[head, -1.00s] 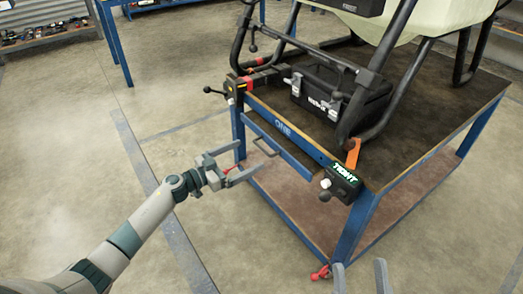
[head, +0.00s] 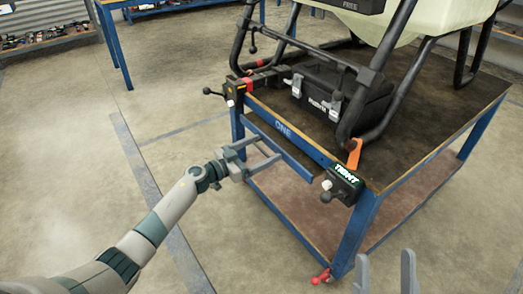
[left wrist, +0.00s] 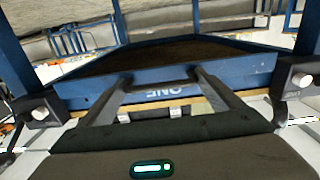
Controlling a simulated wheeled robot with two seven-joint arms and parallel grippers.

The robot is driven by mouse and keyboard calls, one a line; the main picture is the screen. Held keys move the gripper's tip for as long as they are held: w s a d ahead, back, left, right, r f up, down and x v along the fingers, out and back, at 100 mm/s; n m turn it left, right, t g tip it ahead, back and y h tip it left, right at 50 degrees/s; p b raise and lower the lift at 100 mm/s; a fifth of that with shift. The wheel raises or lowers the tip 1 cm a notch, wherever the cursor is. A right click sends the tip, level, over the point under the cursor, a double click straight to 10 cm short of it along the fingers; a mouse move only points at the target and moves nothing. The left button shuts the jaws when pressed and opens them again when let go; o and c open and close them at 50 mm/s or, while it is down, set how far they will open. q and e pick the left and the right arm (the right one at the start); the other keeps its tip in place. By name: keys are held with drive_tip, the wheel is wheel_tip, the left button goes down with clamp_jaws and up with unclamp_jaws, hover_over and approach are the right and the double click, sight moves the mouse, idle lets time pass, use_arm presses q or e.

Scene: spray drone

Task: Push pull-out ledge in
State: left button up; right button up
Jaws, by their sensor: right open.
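The pull-out ledge (head: 291,160) is a blue bar along the front of the blue-framed table, below the rail marked ONE (head: 283,131). My left gripper (head: 268,147) reaches it from the left in the head view, with its fingers apart at the ledge's front. The fingers cover the ledge's handle there; whether they touch it I cannot tell. The left wrist view shows the two fingers (left wrist: 160,85) spread before the blue front, with the lettering upside down between them. My right gripper (head: 385,270) is open and empty at the bottom, well apart from the ledge.
A black case (head: 330,95) and dark tubular frame (head: 400,75) stand on the tabletop. A red clamp (head: 321,276) is near a table leg. Floor left is clear.

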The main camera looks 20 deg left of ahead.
sight(271, 146)
use_arm(q)
drive_tip(key=c, duration=0.7)
drive_tip(key=shift+w+d+r, duration=0.1)
drive_tip(key=shift+w+d, duration=0.2)
drive_tip(key=shift+w, duration=0.1)
drive_tip(key=shift+p+x, duration=0.35)
drive_tip(key=shift+x, duration=0.85)
drive_tip(key=shift+w+d, duration=0.2)
drive_tip(key=shift+w, duration=0.1)
drive_tip(key=o, duration=1.1)
drive_tip(key=shift+o, duration=1.3)
drive_tip(key=shift+w, duration=0.1)
drive_tip(key=shift+d, duration=0.1)
use_arm(e)
drive_tip(key=shift+a+f+g, duration=0.45)
drive_tip(key=shift+f+g, duration=0.15)
drive_tip(key=shift+f, duration=0.1)
drive_tip(key=shift+r, duration=0.1)
